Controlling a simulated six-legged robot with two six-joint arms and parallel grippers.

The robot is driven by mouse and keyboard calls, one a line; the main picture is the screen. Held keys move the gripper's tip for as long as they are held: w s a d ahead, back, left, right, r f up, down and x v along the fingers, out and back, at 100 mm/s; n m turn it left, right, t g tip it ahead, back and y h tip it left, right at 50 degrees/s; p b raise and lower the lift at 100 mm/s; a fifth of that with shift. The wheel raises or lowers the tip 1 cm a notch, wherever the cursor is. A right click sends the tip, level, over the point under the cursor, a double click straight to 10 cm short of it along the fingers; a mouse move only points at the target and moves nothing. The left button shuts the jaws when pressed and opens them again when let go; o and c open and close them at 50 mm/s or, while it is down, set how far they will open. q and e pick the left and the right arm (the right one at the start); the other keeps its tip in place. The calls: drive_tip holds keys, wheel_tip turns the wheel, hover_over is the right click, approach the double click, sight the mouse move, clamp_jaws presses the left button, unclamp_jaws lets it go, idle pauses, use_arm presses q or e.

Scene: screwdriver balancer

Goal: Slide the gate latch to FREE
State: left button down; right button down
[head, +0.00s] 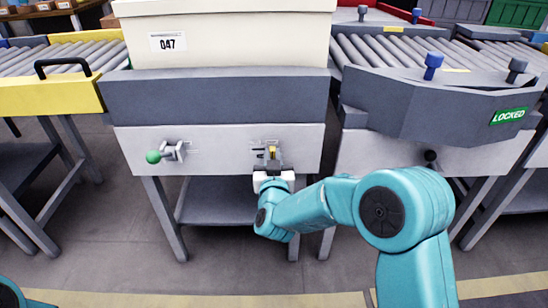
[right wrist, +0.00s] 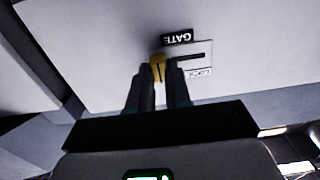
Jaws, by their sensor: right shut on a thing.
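The yellow gate latch (head: 272,152) is on the light grey front panel of the middle station. My right gripper (head: 273,166) reaches up to it from below and is shut on it. In the right wrist view the dark fingers close on the yellow latch (right wrist: 158,62), from both sides. A black GATE label (right wrist: 177,38) shows upside down beside the latch. A dark slot line (right wrist: 188,56) and a white LOCK label (right wrist: 200,72) lie to the right of the latch there. The fingers hide part of the latch. My left gripper is not in view.
A lever with a green knob (head: 153,157) sticks out at the left of the same panel. A cream box marked 047 (head: 225,35) stands above. A grey unit with a green LOCKED sign (head: 509,115) is at right. The floor in front is clear.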

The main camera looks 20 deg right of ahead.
drive_tip(key=c, duration=1)
unclamp_jaws()
drive_tip(key=shift+d, duration=0.3)
drive_tip(key=shift+c, duration=0.2)
drive_tip(key=shift+a, duration=0.15)
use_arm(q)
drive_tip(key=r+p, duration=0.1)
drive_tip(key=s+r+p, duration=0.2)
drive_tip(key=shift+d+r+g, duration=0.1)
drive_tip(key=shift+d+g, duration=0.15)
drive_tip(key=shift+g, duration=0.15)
use_arm(e)
drive_tip(key=v, duration=1.6)
drive_tip(key=shift+s, duration=0.15)
drive_tip(key=shift+a, duration=0.15)
